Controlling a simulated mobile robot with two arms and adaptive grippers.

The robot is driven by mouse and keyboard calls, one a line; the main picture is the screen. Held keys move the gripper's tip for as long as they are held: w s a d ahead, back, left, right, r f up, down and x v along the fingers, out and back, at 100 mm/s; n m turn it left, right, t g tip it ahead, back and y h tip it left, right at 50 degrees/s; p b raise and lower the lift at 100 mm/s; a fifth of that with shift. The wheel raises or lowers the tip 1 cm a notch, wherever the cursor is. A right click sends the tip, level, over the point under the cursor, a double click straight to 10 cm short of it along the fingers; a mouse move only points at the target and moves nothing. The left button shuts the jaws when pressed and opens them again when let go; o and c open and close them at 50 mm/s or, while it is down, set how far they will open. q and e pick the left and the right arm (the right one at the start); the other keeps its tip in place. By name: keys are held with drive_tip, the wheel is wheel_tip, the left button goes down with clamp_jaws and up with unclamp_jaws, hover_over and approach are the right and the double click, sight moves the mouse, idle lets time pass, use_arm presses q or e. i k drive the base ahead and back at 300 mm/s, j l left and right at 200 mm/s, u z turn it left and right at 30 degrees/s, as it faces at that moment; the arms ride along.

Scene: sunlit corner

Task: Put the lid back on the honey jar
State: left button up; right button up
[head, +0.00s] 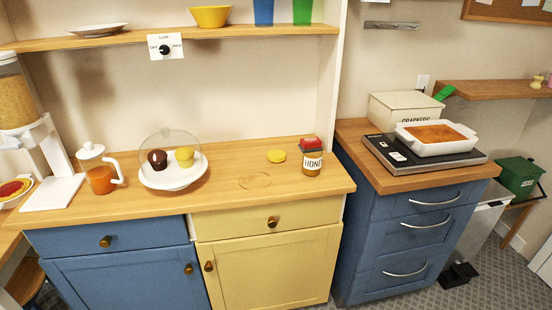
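The honey jar (312,164), amber with a white label reading "HON…", stands upright near the right end of the wooden counter. A red-topped thing (311,144) shows at the jar's top; I cannot tell whether it rests on the jar or stands behind it, and the jar's mouth is not clear to see. Neither of my grippers is in view.
A glass-domed white plate (172,184) with two muffins and a glass pot (100,178) stand left on the counter. A ring mark (254,181) lies on bare wood. A shelf (180,39) hangs above.

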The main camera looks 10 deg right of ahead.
sight(312, 157)
drive_tip(key=i+l+u, duration=0.1)
drive_tip(key=i, duration=1.2)
